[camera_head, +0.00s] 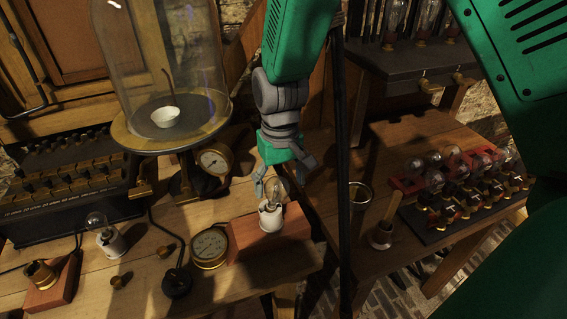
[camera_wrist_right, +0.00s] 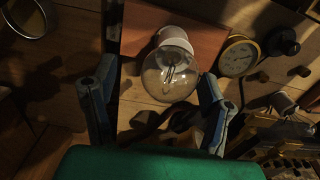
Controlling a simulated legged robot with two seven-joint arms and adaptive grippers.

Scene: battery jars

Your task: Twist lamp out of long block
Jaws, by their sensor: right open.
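The long block (camera_head: 255,244) is a reddish wooden block at the front edge of the bench. A white lamp holder (camera_head: 271,217) on it carries a clear glass lamp (camera_head: 277,190). In the right wrist view the lamp (camera_wrist_right: 169,75) stands out of the white holder (camera_wrist_right: 173,38), with the block (camera_wrist_right: 138,28) behind. My right gripper (camera_head: 282,178) points down over the lamp. It is open, with its fingers (camera_wrist_right: 155,100) apart on either side of the glass; I see no contact. My left gripper is not in view.
A round brass gauge (camera_head: 209,247) lies beside the block. A glass dome (camera_head: 165,60) stands behind on the left. Another lamp (camera_head: 97,222) and a small block with a brass socket (camera_head: 42,275) are at left. A rack of lamps (camera_head: 455,190) is on the right table.

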